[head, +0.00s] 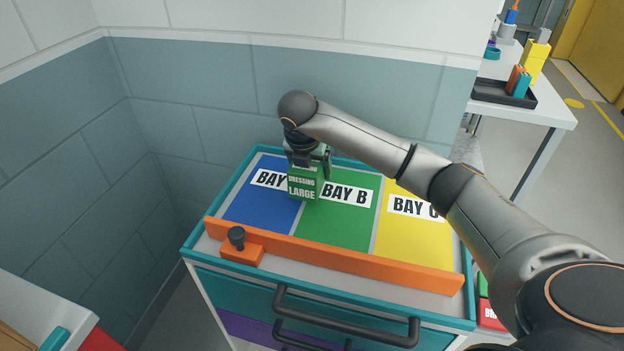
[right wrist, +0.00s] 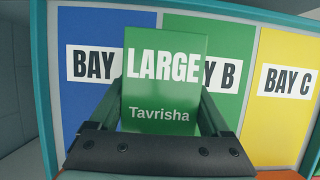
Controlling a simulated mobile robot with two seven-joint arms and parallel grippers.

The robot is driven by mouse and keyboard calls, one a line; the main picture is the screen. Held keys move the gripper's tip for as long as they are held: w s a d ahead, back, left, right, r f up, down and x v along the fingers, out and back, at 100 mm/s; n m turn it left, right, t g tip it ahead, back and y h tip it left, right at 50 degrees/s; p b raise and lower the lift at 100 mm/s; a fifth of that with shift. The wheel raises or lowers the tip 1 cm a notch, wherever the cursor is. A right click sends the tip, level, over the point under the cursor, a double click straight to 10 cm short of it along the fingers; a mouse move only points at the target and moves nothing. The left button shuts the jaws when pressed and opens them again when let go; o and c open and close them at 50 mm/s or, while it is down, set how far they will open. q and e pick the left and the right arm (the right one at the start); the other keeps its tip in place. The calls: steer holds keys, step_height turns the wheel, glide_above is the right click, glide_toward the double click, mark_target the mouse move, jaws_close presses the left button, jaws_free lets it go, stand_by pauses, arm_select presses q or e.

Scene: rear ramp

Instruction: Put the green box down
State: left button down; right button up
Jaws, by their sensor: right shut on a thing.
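The green box (head: 303,188) is labelled "DRESSING LARGE" in the head view, and its side reads "LARGE" and "Tavrisha" in the right wrist view (right wrist: 165,90). My right gripper (head: 308,163) is shut on it from above, with a finger on either side. The box is over the line between the blue bay (head: 250,205) and the green bay marked BAY B (head: 338,220). I cannot tell whether its underside touches the top. It hides part of the blue bay's label. The yellow bay marked BAY C (head: 415,235) is empty. My left gripper is not in view.
An orange bar (head: 340,264) runs along the front edge of the cart top, with a dark knob (head: 237,238) at its left. Tiled walls stand behind and left. A white table (head: 550,108) with a dark tray (head: 490,92) stands at the back right.

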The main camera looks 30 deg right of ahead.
mark_target(310, 171)
steer(key=shift+w+d+f, duration=0.25)
steer(key=shift+f, duration=1.65)
steer(key=shift+f, duration=0.1)
steer(key=o, duration=1.4)
steer(key=v, duration=1.2)
